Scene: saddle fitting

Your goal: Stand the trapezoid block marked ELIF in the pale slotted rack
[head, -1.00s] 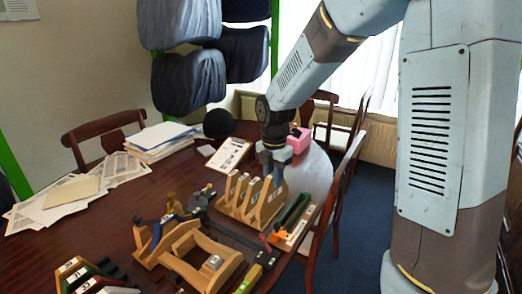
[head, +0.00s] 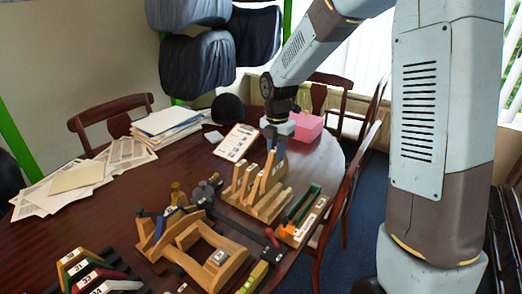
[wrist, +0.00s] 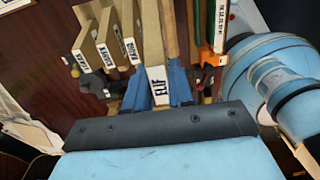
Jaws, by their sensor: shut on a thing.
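My gripper (wrist: 160,92) is shut on the ELIF block (wrist: 157,72), whose white label faces the wrist camera between the blue fingers. In the head view my gripper (head: 277,148) points down at the right end of the pale slotted rack (head: 248,208). In the wrist view several pale pieces with white labels (wrist: 107,53) stand to the left of the ELIF block. I cannot tell whether its lower edge rests in a slot.
A wooden tray with a green-handled tool (head: 303,207) stands close right of the rack. A wooden frame with a dark clamp (head: 205,255) is at front left. Coloured labelled blocks (head: 88,272) lie front left. A pink box (head: 307,126) is behind. Papers (head: 75,177) cover the far left.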

